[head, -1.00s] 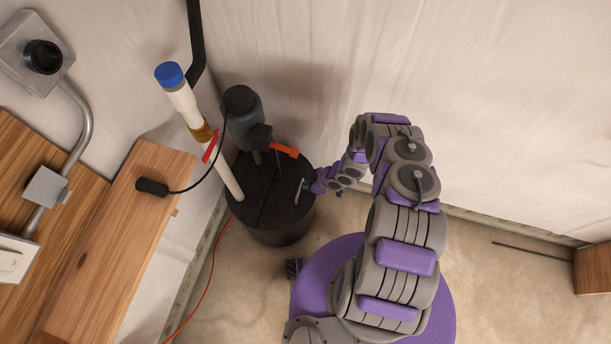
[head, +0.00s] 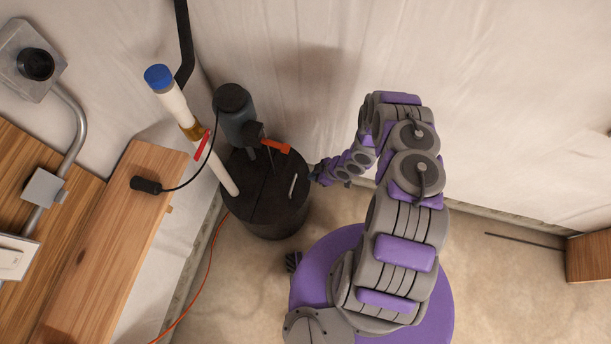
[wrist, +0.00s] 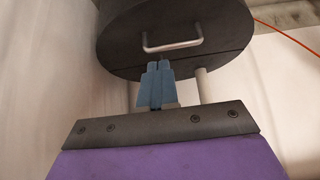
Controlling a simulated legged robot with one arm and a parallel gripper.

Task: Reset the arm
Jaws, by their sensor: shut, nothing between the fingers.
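My arm rises from the purple base in the head view and bends over toward the black drum. My gripper (head: 314,173) is at the drum's right side, small in that view. In the wrist view my gripper (wrist: 159,68) shows as two blue-grey fingers held together with nothing between them. The fingertips point at the round black lid (wrist: 115,45), just short of its metal handle (wrist: 172,46). The handle also shows in the head view (head: 293,186). It is apart from my gripper.
The black drum (head: 265,222) carries a dark pump (head: 238,118) with an orange lever (head: 275,146). A white pipe with a blue cap (head: 159,76) and red valve handle (head: 202,146) stands at its left. A wooden bench (head: 110,230) is at left.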

